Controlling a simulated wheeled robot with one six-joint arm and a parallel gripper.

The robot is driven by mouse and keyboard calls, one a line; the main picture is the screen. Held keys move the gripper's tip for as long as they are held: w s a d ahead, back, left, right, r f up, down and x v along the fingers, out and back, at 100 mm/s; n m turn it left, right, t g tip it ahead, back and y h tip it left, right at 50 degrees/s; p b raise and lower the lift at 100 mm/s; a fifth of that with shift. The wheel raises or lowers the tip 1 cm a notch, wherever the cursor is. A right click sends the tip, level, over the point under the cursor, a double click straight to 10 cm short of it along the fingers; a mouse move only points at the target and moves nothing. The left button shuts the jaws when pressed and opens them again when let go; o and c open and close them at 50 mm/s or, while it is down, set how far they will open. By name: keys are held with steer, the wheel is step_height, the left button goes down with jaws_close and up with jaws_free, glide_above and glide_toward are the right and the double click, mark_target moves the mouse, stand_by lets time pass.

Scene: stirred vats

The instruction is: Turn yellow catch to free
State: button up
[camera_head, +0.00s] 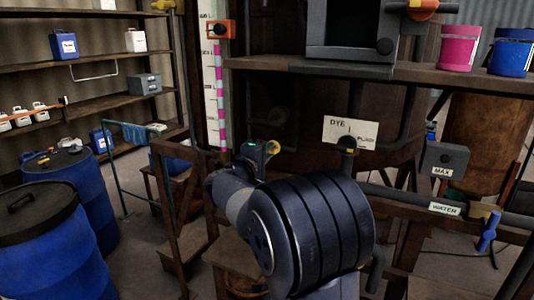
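A small yellow piece (273,147) shows just beyond my arm, on a dark fitting with a small green spot. It is too small to tell whether it is the catch or how it is turned. Other yellow parts are a piece (484,211) by the blue valve handle at the right and one (163,5) at the top of the left shelf post. My arm's dark links fill the lower middle and reach up toward the dark fitting. My gripper's fingers cannot be made out. My arm hides what lies behind it.
A shelf (450,75) with a pink cup (459,48) and a blue cup (511,55) crosses the upper right. A grey MAX box (444,160) and WATER pipe (410,199) lie right of my arm. Blue drums (80,255) stand left. A striped gauge (217,95) stands behind.

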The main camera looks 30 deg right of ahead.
jaws_close()
steer(key=shift+f+b, duration=0.2)
steer(key=shift+b, duration=0.25)
steer(key=shift+r+n, duration=0.15)
steer(key=shift+n, duration=0.25)
steer(key=o, duration=0.6)
jaws_free()
steer(key=shift+c, duration=0.2)
steer(key=b+v, duration=0.3)
steer(key=v, duration=0.8)
